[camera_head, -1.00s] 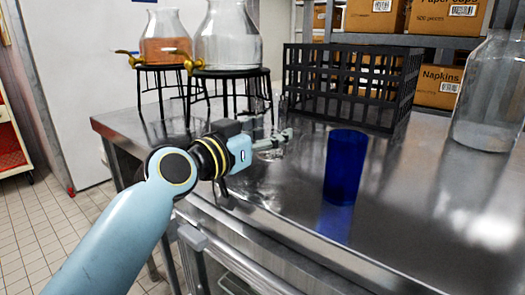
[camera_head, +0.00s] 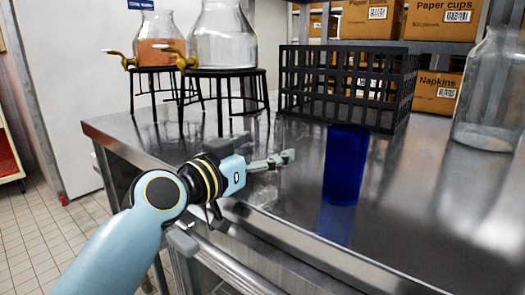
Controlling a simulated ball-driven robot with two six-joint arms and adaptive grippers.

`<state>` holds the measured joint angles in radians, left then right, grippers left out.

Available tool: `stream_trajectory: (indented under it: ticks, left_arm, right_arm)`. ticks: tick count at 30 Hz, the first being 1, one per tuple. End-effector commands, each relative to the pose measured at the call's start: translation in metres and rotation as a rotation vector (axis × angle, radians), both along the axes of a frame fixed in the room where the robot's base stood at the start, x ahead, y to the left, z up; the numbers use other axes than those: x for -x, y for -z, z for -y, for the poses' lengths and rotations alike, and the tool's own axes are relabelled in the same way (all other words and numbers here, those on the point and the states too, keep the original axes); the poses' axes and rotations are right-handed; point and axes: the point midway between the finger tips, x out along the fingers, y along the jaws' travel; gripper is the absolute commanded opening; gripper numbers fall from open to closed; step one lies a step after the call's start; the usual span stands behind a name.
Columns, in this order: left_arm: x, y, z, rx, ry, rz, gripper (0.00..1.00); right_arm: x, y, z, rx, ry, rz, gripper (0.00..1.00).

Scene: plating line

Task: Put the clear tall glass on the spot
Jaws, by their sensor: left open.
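A faint clear outline, which looks like the clear tall glass (camera_head: 270,138), shows at my left gripper's fingers (camera_head: 280,160). The fingers and the shiny table make its edges hard to see, and I cannot tell whether they touch it. The left gripper is open and points right, low over the near left part of the table. A dark blue tall glass (camera_head: 345,165) stands upright to the right of the fingers, apart from them. I cannot make out a marked spot. My right gripper is not in view.
A black crate (camera_head: 345,85) stands on the steel table (camera_head: 420,220) behind the blue glass. Two glass dispensers (camera_head: 222,38) with brass taps stand on black stands at back left. A large clear jar (camera_head: 488,95) stands at right. The front right of the table is clear.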

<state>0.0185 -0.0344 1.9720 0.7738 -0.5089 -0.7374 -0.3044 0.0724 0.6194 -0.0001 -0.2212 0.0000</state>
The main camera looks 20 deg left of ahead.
Motion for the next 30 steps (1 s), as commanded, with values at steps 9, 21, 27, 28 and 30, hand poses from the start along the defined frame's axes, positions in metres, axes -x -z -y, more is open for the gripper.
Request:
stream_trajectory:
  ticks: [9, 21, 27, 28, 30]
  left_arm:
    - [0.016, -0.001, -0.006, -0.004, -0.001, -0.002, 0.78]
    - [0.096, -0.001, -0.035, -0.004, 0.001, -0.003, 0.78]
    - [0.112, -0.003, -0.04, -0.001, 0.001, -0.001, 0.78]
    - [0.113, -0.003, -0.041, 0.0, 0.001, -0.001, 0.78]
    - [0.113, -0.003, -0.041, 0.001, 0.0, 0.0, 0.78]
  right_arm:
    - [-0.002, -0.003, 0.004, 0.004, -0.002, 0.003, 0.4]
    - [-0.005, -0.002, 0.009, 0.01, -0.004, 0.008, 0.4]
    - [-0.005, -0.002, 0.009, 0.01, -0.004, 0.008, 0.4]
    - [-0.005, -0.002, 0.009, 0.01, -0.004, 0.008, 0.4]
    - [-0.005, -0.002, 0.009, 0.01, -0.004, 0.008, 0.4]
